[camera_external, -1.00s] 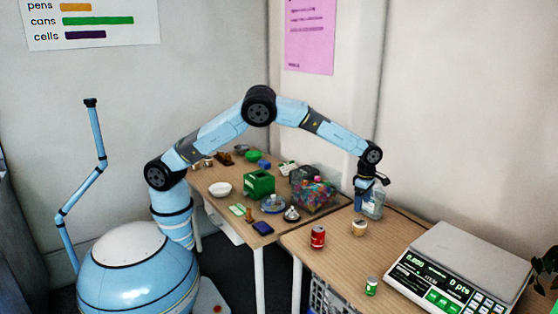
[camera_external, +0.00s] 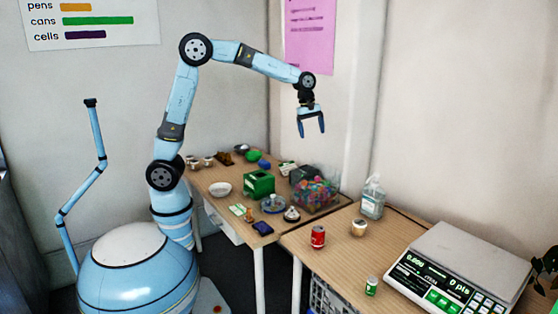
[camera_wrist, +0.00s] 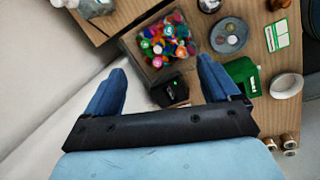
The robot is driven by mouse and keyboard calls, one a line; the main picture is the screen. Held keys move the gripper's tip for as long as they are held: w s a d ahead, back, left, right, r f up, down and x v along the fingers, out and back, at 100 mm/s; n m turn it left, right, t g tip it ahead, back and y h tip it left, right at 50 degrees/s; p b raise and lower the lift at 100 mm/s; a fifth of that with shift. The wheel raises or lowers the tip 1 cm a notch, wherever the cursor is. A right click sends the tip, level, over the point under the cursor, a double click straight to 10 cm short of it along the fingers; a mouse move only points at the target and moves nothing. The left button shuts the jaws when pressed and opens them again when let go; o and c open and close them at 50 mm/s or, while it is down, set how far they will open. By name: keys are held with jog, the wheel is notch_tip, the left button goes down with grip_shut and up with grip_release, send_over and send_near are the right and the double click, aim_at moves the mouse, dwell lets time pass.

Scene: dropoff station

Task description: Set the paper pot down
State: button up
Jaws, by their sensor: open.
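The paper pot, which appears to be the small cream and brown pot (camera_external: 358,227), stands upright on the right-hand wooden table (camera_external: 335,262), between the red can and the clear pump bottle. My gripper (camera_external: 311,132) is open and empty, high above the tables and well up and left of the pot. In the wrist view my open gripper (camera_wrist: 162,68) has nothing between its fingers. The pot does not show in the wrist view.
A red can (camera_external: 318,237), a small green can (camera_external: 371,286), a clear pump bottle (camera_external: 373,198) and a scale (camera_external: 455,270) share the pot's table. The left table holds a green box (camera_external: 258,186) and a bin of colourful caps (camera_external: 316,192).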

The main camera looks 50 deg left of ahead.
jog(key=s+a+r+m+t, duration=0.1)
jog(key=s+a+r+m, duration=0.25)
jog(key=s+a, duration=0.45)
jog(key=s+a+r+m+t, duration=0.1)
jog(key=s+a+r+m, duration=0.25)
jog(key=s+a, duration=0.4)
jog(key=s+a+f+m+t+y, duration=0.1)
jog(key=s+a+m, duration=0.2)
jog(key=s, duration=0.6)
jog(key=s+a+f+m+t, duration=0.1)
jog(key=s+a+m, duration=0.3)
jog(key=s, duration=0.5)
jog(key=shift+s+a+f+y, duration=0.35)
jog(key=shift+a+f+y, duration=0.05)
jog(key=shift+a, duration=0.4)
